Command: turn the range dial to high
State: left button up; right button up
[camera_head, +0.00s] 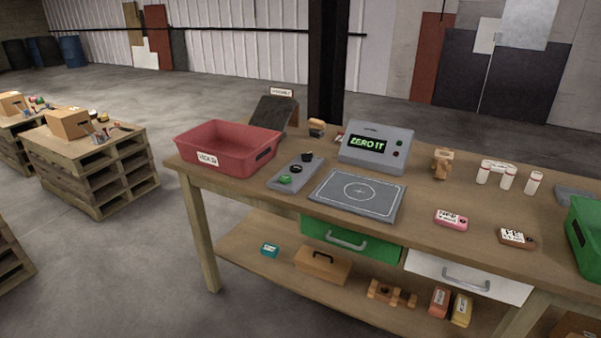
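A grey detector console (357,158) stands at the back middle of the wooden table. Its lit screen (367,141) reads "ZERO IT" in green. Two small round controls, one dark (397,143) and one reddish, sit right of the screen. A flat grey control box (279,184) lies left of the console. It carries a green button (285,179), a black round control (295,169) and another dark control (307,157). I cannot tell which control is the range dial, and no setting is readable. Neither of my grippers is in view.
A grey plate (335,199) with a circle mark lies before the console. A red bin (224,161) stands left and a green bin (578,240) right. Pink (451,219) and brown (517,237) tagged items, white cylinders (507,181) and a wooden figure (442,163) occupy the right side.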

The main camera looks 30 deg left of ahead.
aim_at(306, 158)
jog(key=u, duration=0.95)
